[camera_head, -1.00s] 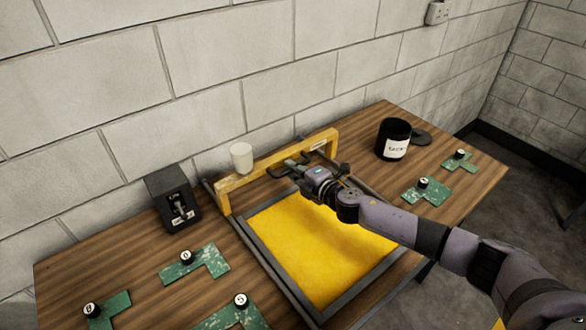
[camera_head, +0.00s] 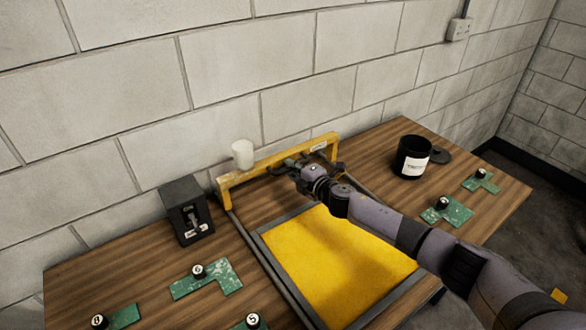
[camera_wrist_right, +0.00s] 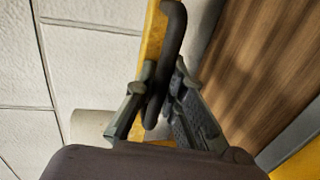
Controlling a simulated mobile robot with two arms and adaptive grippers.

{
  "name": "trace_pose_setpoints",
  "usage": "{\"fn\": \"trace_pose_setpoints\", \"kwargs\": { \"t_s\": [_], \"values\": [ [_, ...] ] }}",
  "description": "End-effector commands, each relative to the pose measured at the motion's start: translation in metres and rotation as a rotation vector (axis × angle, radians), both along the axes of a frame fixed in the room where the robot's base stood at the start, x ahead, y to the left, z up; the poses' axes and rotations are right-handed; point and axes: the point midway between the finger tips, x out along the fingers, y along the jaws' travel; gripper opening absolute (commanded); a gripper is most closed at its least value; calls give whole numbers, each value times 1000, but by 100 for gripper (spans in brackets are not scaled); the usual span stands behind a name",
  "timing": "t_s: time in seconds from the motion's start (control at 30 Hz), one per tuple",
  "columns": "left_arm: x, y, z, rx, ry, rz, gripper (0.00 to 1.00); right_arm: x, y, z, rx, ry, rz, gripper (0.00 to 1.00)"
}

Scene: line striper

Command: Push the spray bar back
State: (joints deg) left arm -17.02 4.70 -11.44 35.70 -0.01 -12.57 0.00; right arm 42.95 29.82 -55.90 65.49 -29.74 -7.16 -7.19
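A dark handle (camera_wrist_right: 170,45) on the bar shows in the right wrist view. My right gripper (camera_head: 297,168) is at the bar's front. In the right wrist view its fingers (camera_wrist_right: 157,100) lie on both sides of the handle and appear closed on it. My left gripper is not in view.
A black switch box (camera_head: 186,210) with a lever stands left of the bar. Several green stencil pieces with black knobs lie around the wooden table (camera_head: 135,262). The block wall (camera_head: 260,60) is close behind.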

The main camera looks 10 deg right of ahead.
Motion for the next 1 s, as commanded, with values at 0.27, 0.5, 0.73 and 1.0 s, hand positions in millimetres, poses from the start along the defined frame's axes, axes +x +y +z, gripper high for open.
{"fn": "trace_pose_setpoints", "kwargs": {
  "t_s": [0.27,0.5,0.73,1.0],
  "values": [
    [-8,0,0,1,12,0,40,0,0,2,1,-3,2,29],
    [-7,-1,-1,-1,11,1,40,0,0,1,1,-2,1,31],
    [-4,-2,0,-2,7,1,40,-6,-4,2,-1,-1,0,31],
    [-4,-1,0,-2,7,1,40,-41,-16,9,-1,-1,2,31]
  ]
}}
